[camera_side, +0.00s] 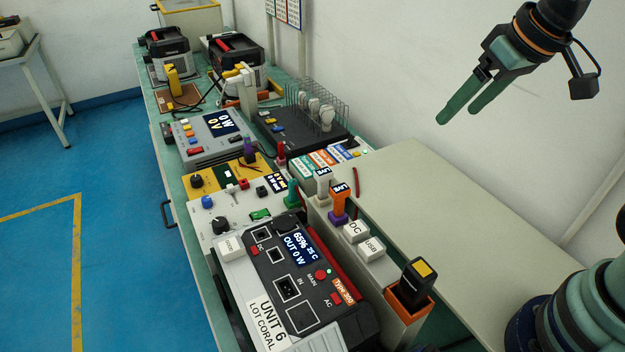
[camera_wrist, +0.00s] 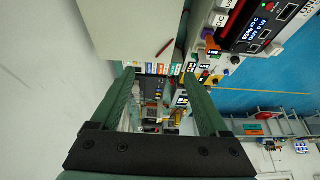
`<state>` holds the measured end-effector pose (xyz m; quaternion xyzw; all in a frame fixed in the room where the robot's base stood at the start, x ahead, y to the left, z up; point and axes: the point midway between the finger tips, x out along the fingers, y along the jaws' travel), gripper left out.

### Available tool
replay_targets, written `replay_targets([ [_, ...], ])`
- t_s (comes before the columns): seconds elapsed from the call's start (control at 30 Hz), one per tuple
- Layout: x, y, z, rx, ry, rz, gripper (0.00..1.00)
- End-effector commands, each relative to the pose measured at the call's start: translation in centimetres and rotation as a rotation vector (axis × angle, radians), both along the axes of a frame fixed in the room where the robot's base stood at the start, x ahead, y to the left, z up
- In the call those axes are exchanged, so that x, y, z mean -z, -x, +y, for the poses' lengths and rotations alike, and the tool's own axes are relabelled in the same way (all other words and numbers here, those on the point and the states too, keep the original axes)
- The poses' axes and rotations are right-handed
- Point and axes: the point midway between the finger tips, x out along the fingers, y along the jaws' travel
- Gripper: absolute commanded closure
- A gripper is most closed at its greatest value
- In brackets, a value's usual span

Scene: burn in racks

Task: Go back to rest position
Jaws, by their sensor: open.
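My gripper (camera_side: 460,106) is at the upper right of the side view, raised in the air above the bench and close to the wall. Its two green fingers are apart, with nothing between them. In the wrist view the open fingers of my gripper (camera_wrist: 160,100) frame the distant bench equipment, and no object is held. My teal and black arm base shows at the lower right of the side view.
Below is a bare beige bench top (camera_side: 440,200). A power unit labelled UNIT 6 (camera_side: 265,320) stands at the front. An orange holder (camera_side: 408,303) with a black plug, a wire rack (camera_side: 318,112) and meters line the bench. The wall is behind.

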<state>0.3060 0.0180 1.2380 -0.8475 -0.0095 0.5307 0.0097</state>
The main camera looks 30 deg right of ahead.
Motion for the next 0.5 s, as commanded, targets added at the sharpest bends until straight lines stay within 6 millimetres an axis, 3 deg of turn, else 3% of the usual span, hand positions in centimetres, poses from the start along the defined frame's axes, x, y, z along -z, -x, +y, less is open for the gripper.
replay_targets([
  [0.2,1.6,1.9,-1.8,0.007,0.024,-0.040,0.21],
  [0.5,1.7,2.1,-1.9,0.007,0.027,-0.040,0.21],
])
